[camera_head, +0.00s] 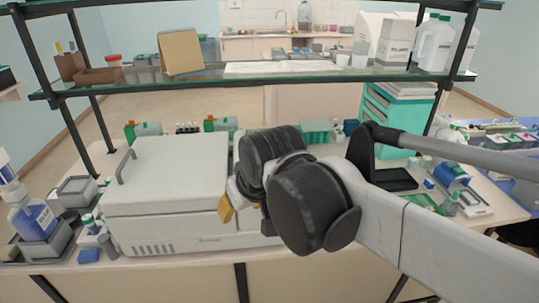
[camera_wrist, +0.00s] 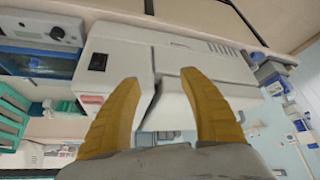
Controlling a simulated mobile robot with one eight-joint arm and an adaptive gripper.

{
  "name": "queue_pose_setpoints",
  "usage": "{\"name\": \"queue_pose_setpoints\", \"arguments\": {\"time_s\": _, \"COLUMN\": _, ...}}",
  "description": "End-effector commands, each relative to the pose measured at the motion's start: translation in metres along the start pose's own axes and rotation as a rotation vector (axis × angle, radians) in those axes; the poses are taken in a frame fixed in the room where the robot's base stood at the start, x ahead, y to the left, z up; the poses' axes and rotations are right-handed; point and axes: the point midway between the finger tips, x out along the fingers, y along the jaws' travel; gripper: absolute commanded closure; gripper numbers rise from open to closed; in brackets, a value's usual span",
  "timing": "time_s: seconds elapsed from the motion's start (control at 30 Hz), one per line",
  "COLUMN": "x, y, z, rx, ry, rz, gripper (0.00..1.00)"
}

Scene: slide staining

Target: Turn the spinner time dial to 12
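A large white machine (camera_head: 165,180) with a lid handle stands on the bench left of my gripper (camera_head: 226,208). In the wrist view the machine (camera_wrist: 205,65) lies below and beyond my fingers, with a black switch on its face. My gripper (camera_wrist: 159,80) is open there, its two yellow fingers apart with nothing between them. A grey panel with a dark round knob (camera_wrist: 57,31) shows at the upper left of the wrist view. I cannot tell whether this is the spinner time dial, and no numbers are readable. In the head view my arm hides that area.
A glass shelf (camera_head: 290,73) crosses above the bench. Blue-labelled bottles (camera_head: 38,222) stand at the left. A teal rack (camera_head: 315,131) is behind my arm. A blue device (camera_head: 453,174) and a black tray (camera_head: 396,180) are at the right.

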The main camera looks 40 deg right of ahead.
Motion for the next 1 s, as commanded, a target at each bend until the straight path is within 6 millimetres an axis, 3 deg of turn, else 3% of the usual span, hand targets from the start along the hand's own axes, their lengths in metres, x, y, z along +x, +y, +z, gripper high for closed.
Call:
{"name": "queue_pose_setpoints", "arguments": {"time_s": 0.03, "x": -0.015, "y": 0.022, "z": -0.031, "rx": 0.026, "ry": -0.023, "rz": 0.022, "gripper": 0.49}}
{"name": "queue_pose_setpoints", "arguments": {"time_s": 0.1, "x": -0.022, "y": 0.050, "z": -0.059, "rx": 0.053, "ry": -0.058, "rz": 0.046, "gripper": 0.49}}
{"name": "queue_pose_setpoints", "arguments": {"time_s": 0.2, "x": -0.028, "y": 0.089, "z": -0.090, "rx": 0.087, "ry": -0.103, "rz": 0.071, "gripper": 0.49}}
{"name": "queue_pose_setpoints", "arguments": {"time_s": 0.33, "x": -0.029, "y": 0.127, "z": -0.112, "rx": 0.117, "ry": -0.142, "rz": 0.089, "gripper": 0.49}}
{"name": "queue_pose_setpoints", "arguments": {"time_s": 0.43, "x": -0.027, "y": 0.140, "z": -0.118, "rx": 0.126, "ry": -0.157, "rz": 0.093, "gripper": 0.49}}
{"name": "queue_pose_setpoints", "arguments": {"time_s": 0.57, "x": -0.014, "y": 0.144, "z": -0.116, "rx": 0.127, "ry": -0.161, "rz": 0.094, "gripper": 0.49}}
{"name": "queue_pose_setpoints", "arguments": {"time_s": 1.0, "x": 0.066, "y": 0.150, "z": -0.102, "rx": 0.127, "ry": -0.159, "rz": 0.094, "gripper": 0.49}}
